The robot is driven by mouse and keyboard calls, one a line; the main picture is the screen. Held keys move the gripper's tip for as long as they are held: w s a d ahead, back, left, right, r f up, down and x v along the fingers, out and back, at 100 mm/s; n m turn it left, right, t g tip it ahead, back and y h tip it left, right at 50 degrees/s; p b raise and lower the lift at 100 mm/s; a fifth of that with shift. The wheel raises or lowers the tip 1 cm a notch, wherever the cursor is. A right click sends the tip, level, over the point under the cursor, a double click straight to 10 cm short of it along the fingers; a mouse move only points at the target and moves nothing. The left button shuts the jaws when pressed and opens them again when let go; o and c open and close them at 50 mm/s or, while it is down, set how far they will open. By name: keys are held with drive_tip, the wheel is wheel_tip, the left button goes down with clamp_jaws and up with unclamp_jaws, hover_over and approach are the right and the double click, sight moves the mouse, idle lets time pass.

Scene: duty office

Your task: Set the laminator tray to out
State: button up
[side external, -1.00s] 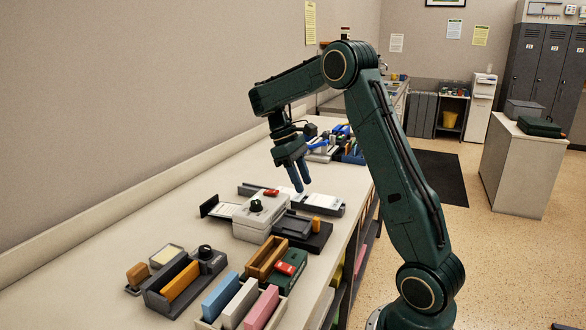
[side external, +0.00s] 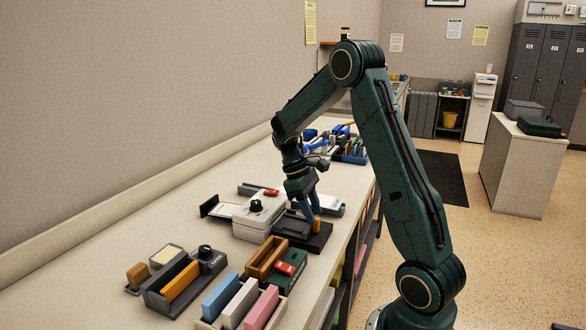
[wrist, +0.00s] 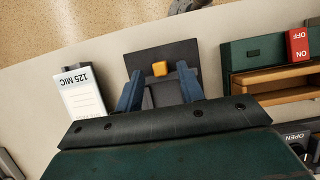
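The laminator (side external: 250,228) is a pale grey box on the bench with a dark knob and a red switch on top. Its dark tray sits on a flat black base (side external: 318,243) at the right side. An orange handle (side external: 317,225) stands on the tray; it also shows in the wrist view (wrist: 160,69). My gripper (side external: 313,213) points down at the handle. In the wrist view its blue fingers (wrist: 158,73) are apart, one on each side of the handle, with gaps visible. The laminator body is mostly hidden in the wrist view.
A holder of white "125 MIC" pouches (wrist: 84,92) lies beside the tray. On the other side is a green unit with a red ON/OFF switch (wrist: 298,45) and a wooden tray (wrist: 270,82). Several coloured blocks stand nearer the camera. The bench's front edge is close.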

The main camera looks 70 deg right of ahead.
drive_tip(key=shift+x, duration=1.7)
clamp_jaws()
